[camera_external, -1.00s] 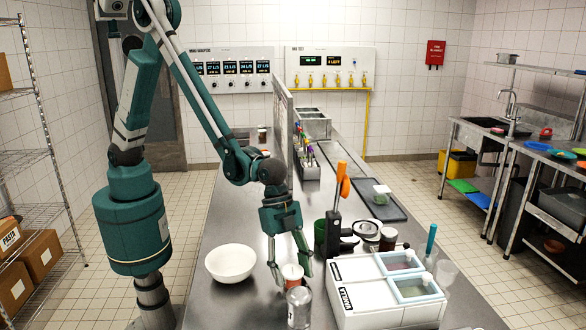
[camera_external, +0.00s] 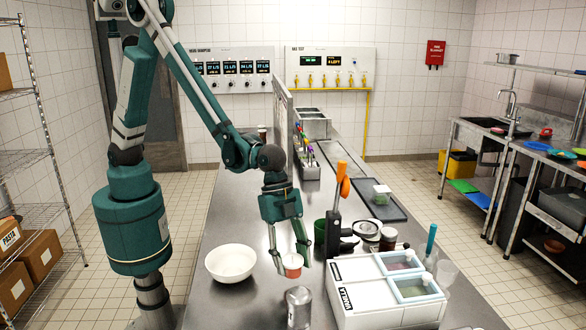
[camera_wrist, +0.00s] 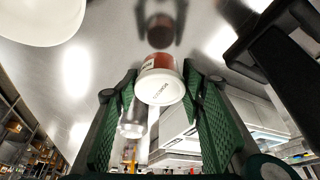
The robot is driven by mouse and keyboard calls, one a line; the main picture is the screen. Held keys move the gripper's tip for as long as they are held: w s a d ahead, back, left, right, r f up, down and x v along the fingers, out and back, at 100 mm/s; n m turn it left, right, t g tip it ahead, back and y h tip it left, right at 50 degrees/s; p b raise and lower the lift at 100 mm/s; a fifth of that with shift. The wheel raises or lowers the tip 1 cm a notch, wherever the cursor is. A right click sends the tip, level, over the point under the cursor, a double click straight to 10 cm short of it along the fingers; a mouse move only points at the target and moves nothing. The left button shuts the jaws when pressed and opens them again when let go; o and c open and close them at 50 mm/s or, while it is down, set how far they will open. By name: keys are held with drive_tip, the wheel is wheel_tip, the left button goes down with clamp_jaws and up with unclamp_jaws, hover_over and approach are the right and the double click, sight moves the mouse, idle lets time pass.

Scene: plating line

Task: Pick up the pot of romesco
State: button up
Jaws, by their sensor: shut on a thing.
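The pot of romesco (camera_external: 292,265) is a small red pot with a white lid and a label. My gripper (camera_external: 289,262) is shut on it and holds it above the steel counter.
A white bowl (camera_external: 231,263) stands to the left of the pot. A clear jar (camera_external: 299,307) stands in front. A white insert station (camera_external: 372,301) is to the right, with a black tool with an orange handle (camera_external: 343,186) behind it.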

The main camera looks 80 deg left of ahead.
sight(295, 262)
drive_tip(key=shift+r, duration=3)
